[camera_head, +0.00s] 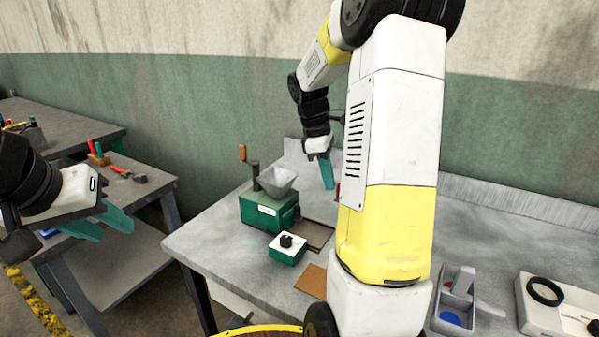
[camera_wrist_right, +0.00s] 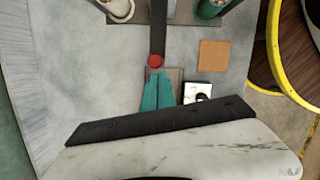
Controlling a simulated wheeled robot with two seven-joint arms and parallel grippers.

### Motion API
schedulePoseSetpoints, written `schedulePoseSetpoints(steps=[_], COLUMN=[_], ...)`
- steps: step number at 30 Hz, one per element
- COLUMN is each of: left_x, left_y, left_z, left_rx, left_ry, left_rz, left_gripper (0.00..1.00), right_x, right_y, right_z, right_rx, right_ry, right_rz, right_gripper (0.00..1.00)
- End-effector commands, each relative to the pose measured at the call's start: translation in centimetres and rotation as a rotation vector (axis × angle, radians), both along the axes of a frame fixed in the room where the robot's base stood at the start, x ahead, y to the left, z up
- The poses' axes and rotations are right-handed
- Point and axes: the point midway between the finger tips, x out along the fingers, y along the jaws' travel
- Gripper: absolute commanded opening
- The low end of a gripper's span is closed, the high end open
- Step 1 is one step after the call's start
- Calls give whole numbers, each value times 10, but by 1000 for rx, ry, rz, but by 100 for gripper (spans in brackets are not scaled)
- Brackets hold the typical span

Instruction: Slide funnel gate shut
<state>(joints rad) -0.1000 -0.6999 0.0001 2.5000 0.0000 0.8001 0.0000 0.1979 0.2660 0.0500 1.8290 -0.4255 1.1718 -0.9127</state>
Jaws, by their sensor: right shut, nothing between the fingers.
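The grey funnel (camera_head: 277,180) sits on top of the green grinder (camera_head: 266,210), which has a crank with a wooden knob. I cannot make out the funnel's gate. My right gripper (camera_head: 327,174) is shut and empty, pointing down to the right of the grinder and apart from it. In the right wrist view its teal fingertips (camera_wrist_right: 158,78) appear just below a red knob (camera_wrist_right: 155,60) at the end of a dark bar (camera_wrist_right: 157,30); I cannot tell whether they touch. My left gripper (camera_head: 103,222) is open and empty, away from the grinder at the left.
A green box with a black knob (camera_head: 287,248) stands in front of the grinder. A brown mat (camera_head: 312,282) lies nearby, left of my right arm. A grey compartment tray (camera_head: 457,297) and a white tray (camera_head: 545,315) are at the right. A side table (camera_head: 130,185) stands at the left.

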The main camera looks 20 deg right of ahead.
Motion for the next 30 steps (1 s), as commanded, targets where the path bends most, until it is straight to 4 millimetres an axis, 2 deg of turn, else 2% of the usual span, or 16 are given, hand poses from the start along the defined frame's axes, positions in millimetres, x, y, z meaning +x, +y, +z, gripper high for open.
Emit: schedulePoseSetpoints(steps=[11,20,30], left_x=[0,0,0], left_y=[0,0,0], left_z=[0,0,0], left_rx=[0,0,0], left_ry=[0,0,0], left_rz=[0,0,0], left_gripper=[36,36,36], right_x=[-2,-29,-31], right_y=[-2,-25,-27], right_z=[0,0,0], right_rx=[0,-2,-3], right_ry=[0,1,6], right_rz=[1,-3,-3], right_gripper=[0,0,0])
